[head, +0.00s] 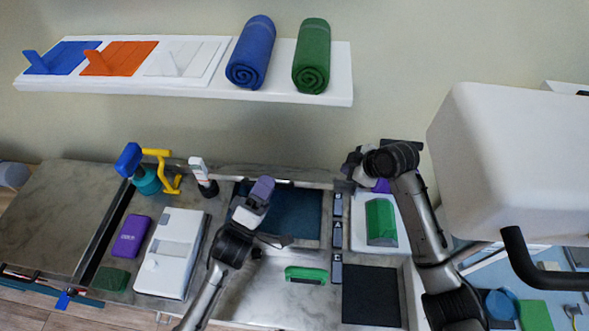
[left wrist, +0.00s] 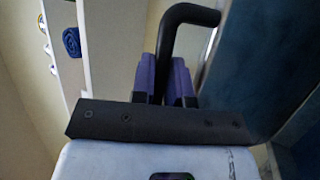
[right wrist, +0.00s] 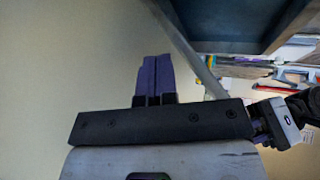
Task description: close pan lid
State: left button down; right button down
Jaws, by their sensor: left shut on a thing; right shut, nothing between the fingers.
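The pan (head: 306,216) is a rectangular well with a dark blue inside, set into the metal counter. A narrow metal edge (head: 315,173) runs along its back; I cannot tell whether this is the raised lid. My left gripper (head: 262,189) is over the pan's left part, its purple fingers shut. In the left wrist view a black bent handle (left wrist: 188,14) runs to the fingers (left wrist: 173,80), with a dark blue surface (left wrist: 245,75) to the right. My right gripper (head: 381,186) is shut and empty behind a green block; its purple fingers also show in the right wrist view (right wrist: 154,78).
The green block (head: 381,218) sits on a white base right of the pan. A green item (head: 306,274) lies in front of the pan. A white device (head: 171,253) and a purple box (head: 131,236) stand left. A large white body (head: 510,150) with a black handle blocks the right side.

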aim_at(295, 180)
jog(key=a+r+g, duration=0.1)
jog(key=a+g, duration=0.1)
jog(key=a+r+g+y, duration=0.1)
jog(key=a+r+g, duration=0.1)
jog(key=w+a+r+g, duration=0.1)
jog(key=a+r+g, duration=0.1)
jog(key=shift+w+a+r+n+y, duration=0.1)
jog(key=shift+r+n+y, duration=0.05)
jog(key=shift+n+y, duration=0.2)
notch_tip(295, 180, up, 8)
jog(key=s+a+m+g+y, duration=0.1)
jog(key=s+a+m+g, duration=0.1)
jog(key=g, duration=0.4)
jog(key=shift+n, duration=0.25)
jog(key=x, duration=1)
jog(key=shift+s+r, duration=0.15)
jog(key=shift+r, duration=0.05)
jog(key=shift+a, duration=0.1)
